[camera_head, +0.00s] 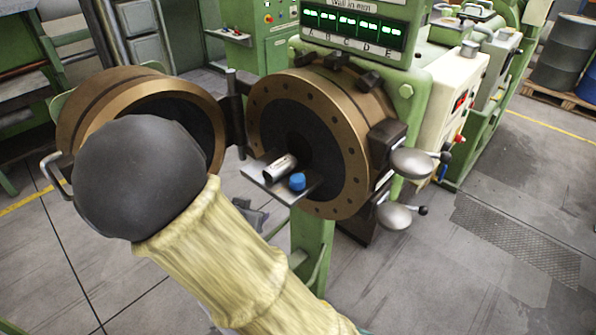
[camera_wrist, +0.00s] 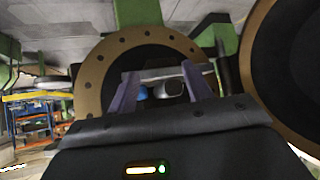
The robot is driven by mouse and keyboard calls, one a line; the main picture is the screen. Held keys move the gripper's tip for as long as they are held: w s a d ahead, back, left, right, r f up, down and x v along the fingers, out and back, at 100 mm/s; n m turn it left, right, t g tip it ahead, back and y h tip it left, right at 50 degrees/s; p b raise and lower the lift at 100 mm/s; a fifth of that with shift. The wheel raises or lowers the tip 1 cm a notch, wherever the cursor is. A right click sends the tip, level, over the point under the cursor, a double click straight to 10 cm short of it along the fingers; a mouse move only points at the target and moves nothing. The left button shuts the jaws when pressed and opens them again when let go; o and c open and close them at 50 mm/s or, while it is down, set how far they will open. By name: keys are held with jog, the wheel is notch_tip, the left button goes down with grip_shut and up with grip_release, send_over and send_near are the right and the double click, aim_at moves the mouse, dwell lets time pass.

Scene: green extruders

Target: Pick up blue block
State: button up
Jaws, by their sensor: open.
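The small blue block (camera_head: 297,181) stands on a grey shelf (camera_head: 275,190) in front of the round bronze-rimmed extruder face (camera_head: 352,150). In the wrist view the blue block (camera_wrist: 143,94) shows between and beyond my two fingers, nearer the left one. A silver cylinder (camera_head: 279,167) lies on the shelf just left of the block; in the wrist view the cylinder (camera_wrist: 170,90) appears to its right. My gripper (camera_wrist: 159,70) is open, with nothing held between its purplish fingers. In the head view my gripper is hidden behind my own arm.
The swung-open round extruder door (camera_head: 190,92) stands at the left, joined by a dark hinge (camera_head: 233,110). Silver-knobbed clamps (camera_head: 412,162) stick out at the right of the extruder face. The floor at the right is clear.

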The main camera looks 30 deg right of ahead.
aim_at(293, 182)
notch_tip(293, 182, up, 7)
jog(key=s+d+m+h+p, duration=0.1)
jog(key=s+m+h+p, duration=0.1)
jog(key=h, duration=0.3)
jog(key=shift+s+m+g, duration=0.15)
jog(key=shift+m+g, duration=0.15)
jog(key=shift+m, duration=0.4)
jog(key=shift+f, duration=0.15)
jog(key=x, duration=1.2)
jog(key=shift+d+b, duration=0.2)
jog(key=shift+b, duration=0.1)
